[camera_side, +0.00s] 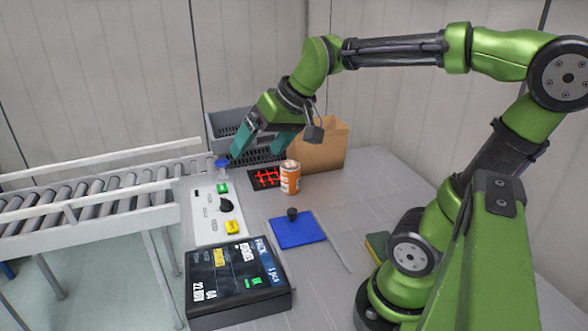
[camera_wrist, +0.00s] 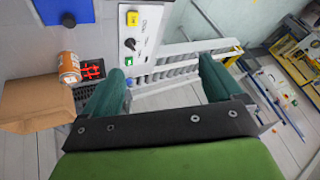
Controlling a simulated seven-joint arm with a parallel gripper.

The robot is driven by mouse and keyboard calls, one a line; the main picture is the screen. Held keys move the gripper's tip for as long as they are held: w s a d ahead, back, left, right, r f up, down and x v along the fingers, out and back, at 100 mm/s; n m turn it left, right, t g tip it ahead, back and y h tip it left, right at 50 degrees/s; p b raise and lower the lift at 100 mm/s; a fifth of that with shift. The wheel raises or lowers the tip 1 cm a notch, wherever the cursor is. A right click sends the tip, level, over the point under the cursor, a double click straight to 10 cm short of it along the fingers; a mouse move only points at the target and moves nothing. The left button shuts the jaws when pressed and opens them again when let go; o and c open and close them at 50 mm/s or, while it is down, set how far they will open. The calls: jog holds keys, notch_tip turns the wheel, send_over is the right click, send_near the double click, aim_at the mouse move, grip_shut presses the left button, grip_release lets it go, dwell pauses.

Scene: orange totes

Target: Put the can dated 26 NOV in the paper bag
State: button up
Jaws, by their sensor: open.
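One orange and white can (camera_side: 290,178) stands upright on the table beside the red-lined scanner pad; its date cannot be read. It also shows in the wrist view (camera_wrist: 69,68). The brown paper bag (camera_side: 325,150) stands behind the can, near the back of the table; in the wrist view the bag (camera_wrist: 32,106) is at the left edge. My gripper (camera_side: 257,151) is open and empty, raised in front of the grey crate, left of the can and bag. In the wrist view its fingers (camera_wrist: 160,80) are wide apart with the roller conveyor beyond them.
A grey crate (camera_side: 226,124) stands behind my gripper. A black pad with red lines (camera_side: 265,178), a button panel (camera_side: 207,222), a blue plate with black knob (camera_side: 297,231) and a black display (camera_side: 237,277) are on the table. A roller conveyor (camera_side: 100,194) joins at left.

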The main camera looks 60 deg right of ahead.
jog(key=s+a+f+y, duration=0.1)
jog(key=s+a+f, duration=0.2)
jog(key=s+a, duration=0.3)
jog(key=shift+s+f+n, duration=0.4)
jog(key=shift+s, duration=0.3)
jog(key=shift+a, duration=0.1)
dwell(0.3)
